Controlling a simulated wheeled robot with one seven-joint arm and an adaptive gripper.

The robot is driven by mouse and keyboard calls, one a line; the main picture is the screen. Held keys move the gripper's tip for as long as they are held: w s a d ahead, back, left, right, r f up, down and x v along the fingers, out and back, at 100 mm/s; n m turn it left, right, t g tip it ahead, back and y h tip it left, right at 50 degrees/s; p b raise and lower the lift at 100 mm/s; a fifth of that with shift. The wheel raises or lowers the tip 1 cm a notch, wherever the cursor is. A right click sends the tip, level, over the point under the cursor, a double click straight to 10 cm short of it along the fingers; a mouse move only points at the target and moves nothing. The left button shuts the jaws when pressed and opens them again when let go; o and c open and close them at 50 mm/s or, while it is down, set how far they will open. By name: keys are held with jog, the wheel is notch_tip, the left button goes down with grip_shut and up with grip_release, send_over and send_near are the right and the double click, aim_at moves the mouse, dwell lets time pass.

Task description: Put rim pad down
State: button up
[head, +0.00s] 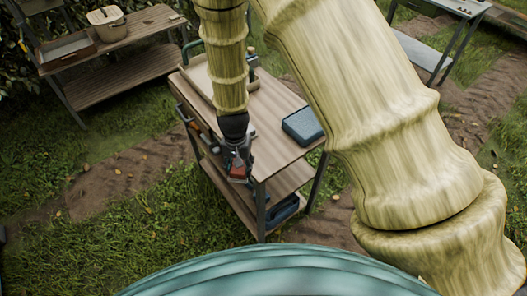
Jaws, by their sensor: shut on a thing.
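My gripper (238,168) hangs at the end of my arm, at the front left edge of the wooden-topped cart (277,154) in the head view. It is shut on a small, dark and reddish thing, the rim pad (238,173). The pad's shape is mostly hidden by the fingers and too small to make out. It overlaps the cart's front edge in the picture; I cannot tell whether it touches the cart.
A blue-grey flat box (302,125) lies on the cart's right side. A tray (200,80) stands at its back, partly behind my arm. A lower shelf holds a dark blue bin (282,210). A wooden bench (120,35) stands back left. Grass surrounds the cart.

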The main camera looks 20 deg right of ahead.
jog(key=b, duration=0.3)
send_over(264, 158)
jog(key=shift+f, duration=0.7)
jog(key=shift+f+b, duration=1.25)
jog(key=shift+f, duration=0.6)
jog(key=shift+r, duration=0.1)
jog(key=o, duration=1)
jog(key=shift+r+b, duration=1.75)
jog(key=shift+r, duration=4.3)
